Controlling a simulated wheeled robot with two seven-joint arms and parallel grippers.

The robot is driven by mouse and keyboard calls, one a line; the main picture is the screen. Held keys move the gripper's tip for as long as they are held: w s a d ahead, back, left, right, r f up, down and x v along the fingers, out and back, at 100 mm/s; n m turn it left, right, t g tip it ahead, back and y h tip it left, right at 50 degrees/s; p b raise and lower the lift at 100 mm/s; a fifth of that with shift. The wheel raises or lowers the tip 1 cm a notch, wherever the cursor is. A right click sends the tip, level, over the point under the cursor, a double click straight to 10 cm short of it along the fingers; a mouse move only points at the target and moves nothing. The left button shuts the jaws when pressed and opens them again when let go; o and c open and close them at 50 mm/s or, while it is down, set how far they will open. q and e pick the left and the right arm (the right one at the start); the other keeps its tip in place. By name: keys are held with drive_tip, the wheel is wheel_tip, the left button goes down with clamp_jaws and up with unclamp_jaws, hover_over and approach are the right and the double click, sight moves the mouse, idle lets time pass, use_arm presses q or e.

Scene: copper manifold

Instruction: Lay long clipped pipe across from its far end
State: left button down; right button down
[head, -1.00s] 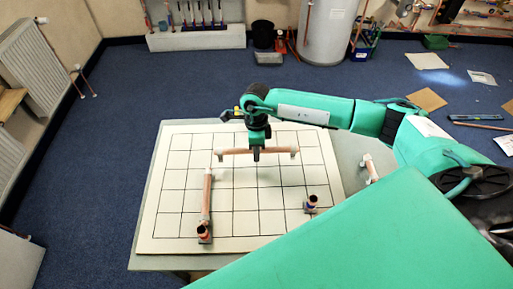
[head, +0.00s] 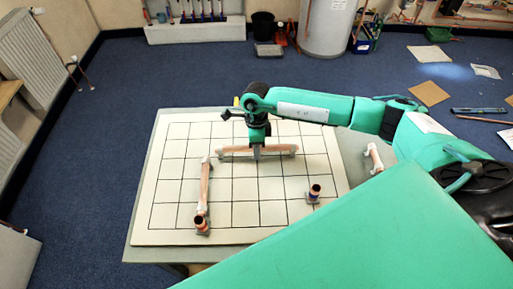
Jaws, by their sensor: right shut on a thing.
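The long copper pipe (head: 236,150) with pale clips at both ends lies crosswise in the head view, near the far part of the gridded board (head: 240,216). My right gripper (head: 257,153) is shut on this pipe around its middle, from above. The pipe is at or just above the board; I cannot tell if it touches. A second copper pipe (head: 204,185) runs lengthwise on the board's left side, with an elbow fitting (head: 201,222) at its near end. Its far end is close to the held pipe's left end. My left gripper is not in view.
A short copper fitting (head: 314,191) stands upright on the board's right side. A short clipped pipe (head: 374,157) lies on the table right of the board. The board's middle is clear. My right arm spans the far right side.

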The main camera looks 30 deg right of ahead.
drive_tip(key=shift+f+b, duration=0.35)
drive_tip(key=c, duration=1.2)
unclamp_jaws()
drive_tip(key=shift+r+p, duration=0.5)
drive_tip(key=shift+r, duration=0.3)
drive_tip(key=shift+r+p, duration=1.85)
drive_tip(key=shift+r, duration=1.85)
drive_tip(key=shift+f, duration=0.1)
